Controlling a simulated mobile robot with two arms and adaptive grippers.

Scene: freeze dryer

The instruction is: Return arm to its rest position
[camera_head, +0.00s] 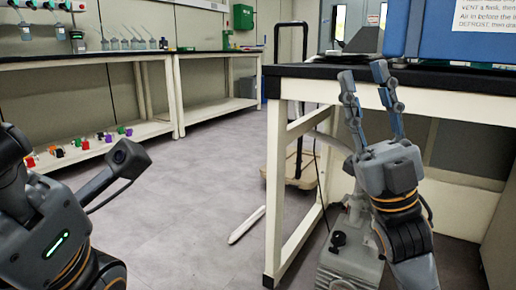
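My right gripper (365,72) is at the right of the view, pointing up, in front of the near edge of the black-topped table (300,71). Its two blue-grey fingers are spread apart with nothing between them. My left arm comes in at the lower left. A dark grey part with a round lens-like face shows at its end, and the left gripper's fingers cannot be made out.
A blue machine (450,30) with a paper label stands on the table. A grey pump-like unit (350,262) is on the floor beneath. A trolley (300,170) stands behind the table leg. Lab benches (100,57) line the back left. Grey floor (190,200) between is mostly clear.

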